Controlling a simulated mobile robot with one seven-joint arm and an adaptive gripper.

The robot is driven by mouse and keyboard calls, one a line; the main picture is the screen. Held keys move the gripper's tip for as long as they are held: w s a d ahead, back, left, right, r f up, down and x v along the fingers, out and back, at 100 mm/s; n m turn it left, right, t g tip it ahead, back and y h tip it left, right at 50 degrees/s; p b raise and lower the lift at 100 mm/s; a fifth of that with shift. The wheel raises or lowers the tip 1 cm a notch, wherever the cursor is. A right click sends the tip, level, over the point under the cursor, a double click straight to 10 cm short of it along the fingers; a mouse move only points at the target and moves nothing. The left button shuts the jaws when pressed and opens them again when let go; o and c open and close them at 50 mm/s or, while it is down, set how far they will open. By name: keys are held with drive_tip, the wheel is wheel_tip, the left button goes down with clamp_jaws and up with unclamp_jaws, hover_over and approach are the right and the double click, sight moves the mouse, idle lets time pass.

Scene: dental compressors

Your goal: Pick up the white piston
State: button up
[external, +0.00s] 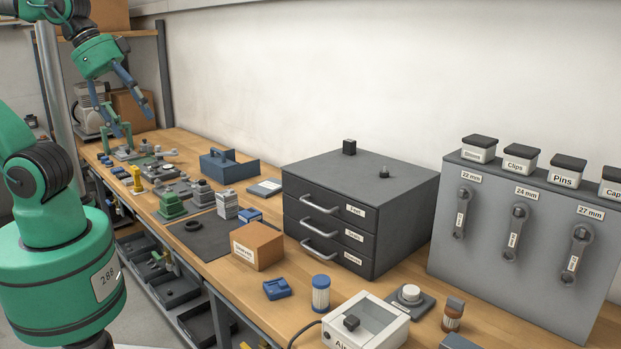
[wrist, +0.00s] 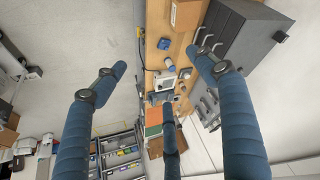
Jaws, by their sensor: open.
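My gripper (external: 128,112) is at the upper left in the external view, raised above the far end of the wooden workbench (external: 290,285). Its blue fingers are spread and nothing is between them; they also show in the wrist view (wrist: 160,72). I cannot tell for certain which thing is the white piston. A short white round piece (external: 409,293) sits on a grey plate at the near end, well away from my gripper. Small grey and white parts at the far end are too small to identify.
A dark drawer cabinet (external: 340,215) and a grey tool panel (external: 525,235) stand along the wall. A cardboard box (external: 257,246), a blue toolbox (external: 228,167) and a green block (external: 171,205) are on the bench. Grey bins (external: 178,292) sit below its front edge.

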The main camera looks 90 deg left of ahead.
drive_tip(key=c, duration=0.4)
drive_tip(key=shift+r, duration=0.1)
drive_tip(key=w+d+r+n+g+p, duration=0.1)
drive_tip(key=w+r, duration=0.2)
drive_tip(key=w, duration=0.6)
drive_tip(key=w+r+p, duration=0.1)
drive_tip(key=w+r, duration=0.3)
drive_tip(key=w, duration=0.5)
drive_tip(key=w+d+f+n+g+p, duration=0.1)
drive_tip(key=w, duration=0.8)
drive_tip(key=w+d+f+g+p, duration=0.1)
drive_tip(key=w+f, duration=0.1)
drive_tip(key=w, duration=0.8)
drive_tip(key=w+d+f+n+g+p, duration=0.1)
drive_tip(key=w+f, duration=0.5)
drive_tip(key=w, duration=0.3)
drive_tip(key=w+d+f+p, duration=0.1)
drive_tip(key=w+f+p, duration=0.1)
drive_tip(key=w+f, duration=0.5)
drive_tip(key=shift+n+g, duration=0.8)
drive_tip(key=w+d+f, duration=0.1)
drive_tip(key=w+f, duration=0.2)
drive_tip(key=f, duration=0.2)
drive_tip(key=w+d+f+p, duration=0.1)
drive_tip(key=w+f, duration=0.3)
drive_tip(key=f, duration=0.2)
drive_tip(key=w+f, duration=0.4)
drive_tip(key=f, duration=0.1)
drive_tip(key=shift+d+f, duration=0.2)
drive_tip(key=shift+d, duration=0.2)
